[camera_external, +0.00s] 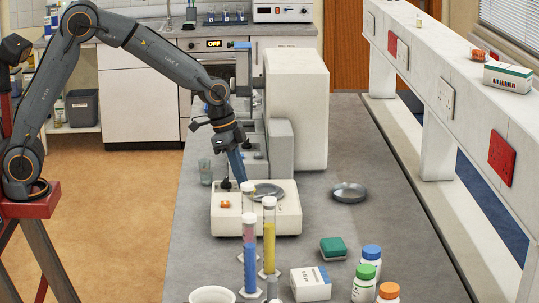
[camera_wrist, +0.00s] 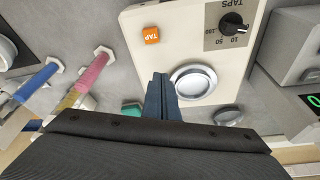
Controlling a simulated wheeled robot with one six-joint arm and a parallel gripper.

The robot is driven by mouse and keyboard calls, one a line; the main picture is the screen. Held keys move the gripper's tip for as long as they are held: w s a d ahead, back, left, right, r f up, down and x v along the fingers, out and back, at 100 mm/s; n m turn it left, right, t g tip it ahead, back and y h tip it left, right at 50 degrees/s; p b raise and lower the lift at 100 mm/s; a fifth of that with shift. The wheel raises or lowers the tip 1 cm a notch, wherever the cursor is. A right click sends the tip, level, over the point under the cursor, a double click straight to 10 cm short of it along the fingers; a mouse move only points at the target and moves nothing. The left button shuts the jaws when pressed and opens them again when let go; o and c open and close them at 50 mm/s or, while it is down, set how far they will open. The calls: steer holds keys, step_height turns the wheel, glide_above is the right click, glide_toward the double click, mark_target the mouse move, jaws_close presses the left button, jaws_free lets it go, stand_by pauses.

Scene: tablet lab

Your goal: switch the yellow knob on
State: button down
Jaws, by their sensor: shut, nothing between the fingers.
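I cannot make out a yellow knob in either view. The white tapping machine (camera_external: 285,215) stands on the grey bench with a round metal plate (camera_external: 267,190) and a small orange TAP button (camera_external: 225,204). In the wrist view the TAP button (camera_wrist: 151,35) lies left of a black TAPS knob (camera_wrist: 232,24) with a number scale. My gripper (camera_external: 240,178) points down over the machine's back left part. In the wrist view its dark blue fingers (camera_wrist: 160,95) are shut and empty, beside the round metal plate (camera_wrist: 194,81).
Glass cylinders with blue (camera_external: 250,268) and yellow (camera_external: 269,248) filling stand in front of the machine. A tall white instrument (camera_external: 298,110) stands behind it. A metal dish (camera_external: 348,192) lies to the right. Bottles and a box stand front right.

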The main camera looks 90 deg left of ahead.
steer(key=shift+w+d+n+y+p, duration=0.1)
steer(key=shift+d+n+y+p, duration=0.3)
steer(key=shift+d+n, duration=0.5)
steer(key=n, duration=0.1)
steer(key=d+n, duration=0.1)
steer(key=n, duration=0.1)
steer(key=shift+w+d+y, duration=0.1)
steer(key=shift+w+y, duration=0.2)
steer(key=shift+w, duration=0.1)
steer(key=n, duration=0.1)
steer(key=w+d+n, duration=0.1)
steer(key=n+y, duration=0.1)
steer(key=shift+w+d+f+n+b, duration=0.15)
steer(key=shift+w+d+n+b, duration=0.15)
steer(key=shift+b, duration=0.1)
steer(key=n, duration=0.1)
steer(key=w+d+n+b, duration=0.1)
steer(key=n, duration=0.1)
steer(key=shift+w+g+y+b, duration=0.2)
steer(key=shift+g+y+b, duration=0.1)
steer(key=shift+y, duration=0.1)
steer(key=shift+s+a, duration=0.1)
steer(key=shift+a, duration=0.2)
steer(key=shift+a, duration=0.7)
steer(key=shift+s, duration=0.1)
